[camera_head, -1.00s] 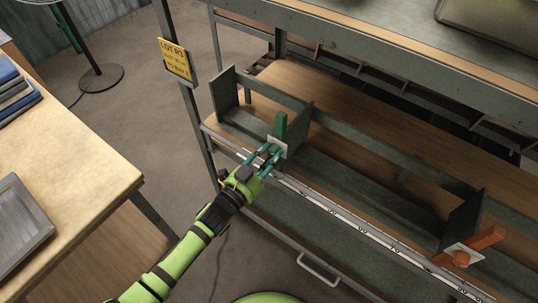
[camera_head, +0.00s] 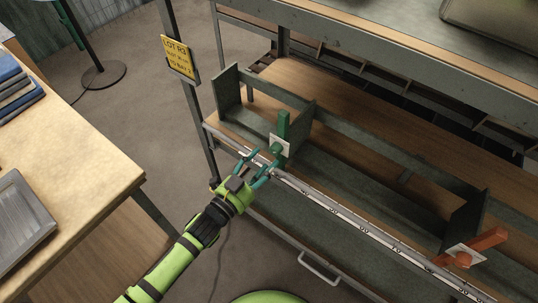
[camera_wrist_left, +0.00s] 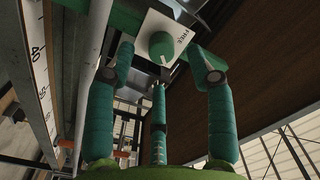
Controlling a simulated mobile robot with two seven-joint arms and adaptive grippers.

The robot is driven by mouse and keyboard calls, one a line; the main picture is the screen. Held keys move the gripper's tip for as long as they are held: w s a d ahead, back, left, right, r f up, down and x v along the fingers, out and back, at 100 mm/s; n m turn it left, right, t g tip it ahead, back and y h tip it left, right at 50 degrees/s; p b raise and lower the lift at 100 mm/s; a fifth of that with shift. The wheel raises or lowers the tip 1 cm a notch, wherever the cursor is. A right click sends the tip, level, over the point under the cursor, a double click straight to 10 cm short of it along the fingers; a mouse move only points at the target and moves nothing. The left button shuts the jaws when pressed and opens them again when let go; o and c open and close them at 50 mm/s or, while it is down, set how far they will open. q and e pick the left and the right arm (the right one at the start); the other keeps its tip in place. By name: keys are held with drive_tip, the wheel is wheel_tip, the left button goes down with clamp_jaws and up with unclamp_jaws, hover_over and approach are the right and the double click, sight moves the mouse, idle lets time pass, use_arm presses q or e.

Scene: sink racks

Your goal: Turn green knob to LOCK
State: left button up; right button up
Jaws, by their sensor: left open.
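The green knob (camera_head: 276,149) sits on a small white plate (camera_head: 285,151) on the end of a grey divider, at the shelf's front edge. A green bar (camera_head: 284,124) stands upright just above it. In the left wrist view the round knob (camera_wrist_left: 162,46) is in clear sight, and its plate (camera_wrist_left: 182,22) shows the word FREE. I see no LOCK word. My left gripper (camera_head: 259,160) is open and empty, a little in front of the knob with its fingers pointing at it. The knob appears between the spread fingers (camera_wrist_left: 160,65), apparently untouched. My right gripper is not in view.
An orange knob (camera_head: 462,259) with an orange bar (camera_head: 488,239) sits on another divider at the right. A white measuring strip (camera_head: 345,215) runs along the shelf front. A yellow sign (camera_head: 179,57) hangs on the left post. A wooden table (camera_head: 85,150) stands at the left.

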use_arm(q)
drive_tip(key=v, duration=0.8)
drive_tip(key=shift+a, duration=0.1)
drive_tip(key=s+a+f+n+g+y, duration=0.2)
drive_tip(key=s+a+f+y, duration=0.15)
drive_tip(key=f, duration=0.65)
drive_tip(key=s+a+f+n+g+y, duration=0.25)
drive_tip(key=a+f, duration=0.25)
drive_tip(key=f, duration=0.5)
drive_tip(key=s+a+f+n+g+y, duration=0.2)
drive_tip(key=s+a+f+n, duration=0.15)
drive_tip(key=f, duration=0.55)
drive_tip(key=s+a+f+n+g+y, duration=0.1)
drive_tip(key=s+f+g, duration=0.2)
drive_tip(key=s, duration=0.9)
drive_tip(key=s+a+f+n+g+y, duration=0.1)
drive_tip(key=s+f+g, duration=0.3)
drive_tip(key=s+f, duration=0.5)
drive_tip(key=s+a+n, duration=0.1)
drive_tip(key=s, duration=0.2)
drive_tip(key=shift+f+n+y, duration=0.2)
drive_tip(key=shift+n+y, duration=0.1)
